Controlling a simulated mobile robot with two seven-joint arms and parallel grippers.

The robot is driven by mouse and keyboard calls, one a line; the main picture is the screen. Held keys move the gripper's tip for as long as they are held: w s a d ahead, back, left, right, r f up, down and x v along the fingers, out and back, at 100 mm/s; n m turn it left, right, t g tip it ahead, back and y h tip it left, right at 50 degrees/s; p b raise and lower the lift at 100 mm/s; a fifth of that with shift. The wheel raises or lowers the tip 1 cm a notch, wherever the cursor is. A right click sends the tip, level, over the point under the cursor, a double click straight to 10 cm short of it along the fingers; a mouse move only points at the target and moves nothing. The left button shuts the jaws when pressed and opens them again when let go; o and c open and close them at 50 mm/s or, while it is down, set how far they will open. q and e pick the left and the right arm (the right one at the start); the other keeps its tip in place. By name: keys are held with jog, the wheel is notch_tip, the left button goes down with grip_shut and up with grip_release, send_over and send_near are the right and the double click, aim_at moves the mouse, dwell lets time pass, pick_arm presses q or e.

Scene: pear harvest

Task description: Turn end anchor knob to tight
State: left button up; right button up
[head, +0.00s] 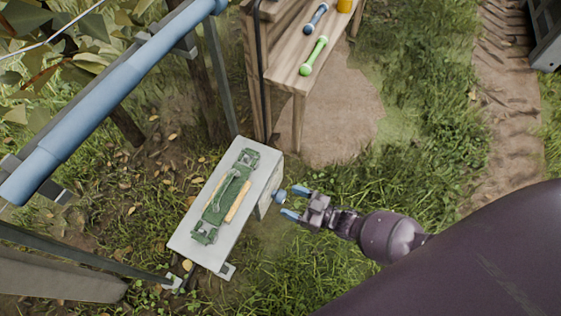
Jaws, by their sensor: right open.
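A small round blue-grey knob (279,196) sticks out from the right side of a pale box-shaped anchor block (191,238). I take it for the end anchor knob; its setting is too small to read. My right gripper (291,203) is just right of the knob, pointing left at it. Its two blue-tipped fingers are apart, with the knob in front of the gap. I cannot tell whether a fingertip touches the knob. My left gripper is not in view.
A blue pipe frame (110,95) crosses the upper left. A wooden bench (283,70) at the top holds green and blue-grey tools. Grass lies around the block.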

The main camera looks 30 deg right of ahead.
aim_at(282, 197)
jog(key=shift+x, duration=2)
jog(key=c, duration=0.9)
